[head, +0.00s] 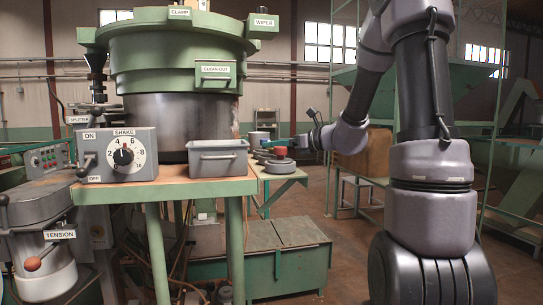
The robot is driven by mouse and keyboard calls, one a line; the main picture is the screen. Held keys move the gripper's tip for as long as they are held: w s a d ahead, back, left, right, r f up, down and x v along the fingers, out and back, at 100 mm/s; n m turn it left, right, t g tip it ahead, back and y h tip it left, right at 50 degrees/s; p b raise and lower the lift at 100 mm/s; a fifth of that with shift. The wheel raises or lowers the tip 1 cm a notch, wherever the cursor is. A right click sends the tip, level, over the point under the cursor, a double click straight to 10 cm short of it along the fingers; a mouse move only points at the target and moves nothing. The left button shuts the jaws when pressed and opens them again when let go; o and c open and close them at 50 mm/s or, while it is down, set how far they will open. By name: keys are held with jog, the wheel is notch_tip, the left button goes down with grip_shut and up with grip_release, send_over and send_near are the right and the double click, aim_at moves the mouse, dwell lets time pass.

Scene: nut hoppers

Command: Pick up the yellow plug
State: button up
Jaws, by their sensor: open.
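I cannot make out a yellow plug anywhere in the head view. My gripper (290,143) is small and far off at the end of my arm, which reaches in from the right and points left. It is open, over the small green table (285,187) in the middle. A round grey piece with a red top (279,163) is just below it in the picture. I cannot tell whether the gripper touches anything there, and the fingertips are hard to make out.
A green hopper machine (175,48) fills the left. In front, a wooden-topped stand (165,189) bears a SHAKE dial box (122,155) and a grey bin (217,160). A low green cabinet (270,262) stands beneath. Floor is open at centre right.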

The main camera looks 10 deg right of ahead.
jog(key=x, duration=0.4)
jog(key=shift+w+a+f, duration=0.1)
jog(key=shift+a+f, duration=0.05)
jog(key=shift+a, duration=0.3)
grip_shut()
